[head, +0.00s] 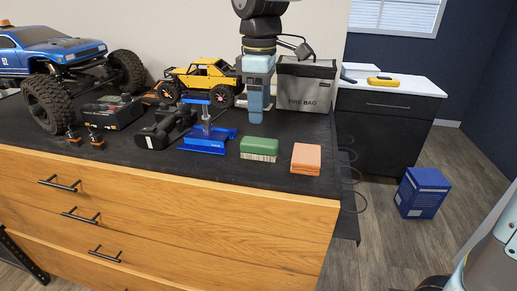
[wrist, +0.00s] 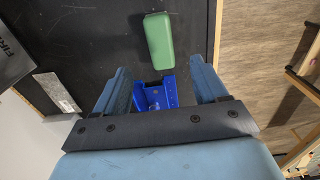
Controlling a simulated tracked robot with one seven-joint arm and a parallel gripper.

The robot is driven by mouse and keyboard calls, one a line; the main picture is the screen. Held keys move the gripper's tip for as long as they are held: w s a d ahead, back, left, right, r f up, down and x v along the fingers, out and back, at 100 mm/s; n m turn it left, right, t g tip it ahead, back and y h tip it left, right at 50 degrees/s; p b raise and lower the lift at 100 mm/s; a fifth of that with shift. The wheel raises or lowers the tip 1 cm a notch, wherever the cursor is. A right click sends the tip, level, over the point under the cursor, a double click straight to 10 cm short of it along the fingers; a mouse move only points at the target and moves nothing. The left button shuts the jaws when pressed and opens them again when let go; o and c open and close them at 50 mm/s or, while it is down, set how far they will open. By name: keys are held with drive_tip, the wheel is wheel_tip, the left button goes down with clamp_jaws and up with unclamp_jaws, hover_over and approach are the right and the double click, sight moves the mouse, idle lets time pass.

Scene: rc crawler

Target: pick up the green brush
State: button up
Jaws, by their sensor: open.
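The green brush (head: 260,146) lies on the black mat near the front edge of the bench, green back up and pale bristles down. In the wrist view the green brush (wrist: 159,40) shows beyond the fingertips, apart from them. My gripper (head: 256,116) points down behind the brush in the head view. In the wrist view my gripper (wrist: 161,75) is open, with no brush between its fingers. A blue stand (head: 208,137) is left of the brush; a blue part (wrist: 155,95) shows between the fingers in the wrist view.
An orange block (head: 306,157) lies right of the brush. Behind are a grey fire bag (head: 306,86) and a yellow crawler (head: 203,76). A black tool (head: 165,127) and a blue truck (head: 54,50) stand left. The wooden drawer front (head: 180,215) drops below the mat edge.

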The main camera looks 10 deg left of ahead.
sight(262, 140)
wheel_tip(262, 140, down, 5)
drive_tip(key=shift+f, duration=0.1)
drive_tip(key=shift+d+f, duration=0.15)
drive_tip(key=shift+f, duration=1.3)
drive_tip(key=shift+d+f, duration=0.1)
drive_tip(key=shift+f, duration=1.35)
drive_tip(key=shift+c, duration=0.3)
drive_tip(key=c, duration=1.1)
drive_tip(key=shift+r, duration=0.4)
wheel_tip(262, 140, up, 3)
drive_tip(key=shift+f, duration=0.15)
drive_tip(key=s+d+r, duration=0.2)
drive_tip(key=s+r, duration=0.7)
drive_tip(key=s, duration=0.5)
drive_tip(key=shift+d+r, duration=0.25)
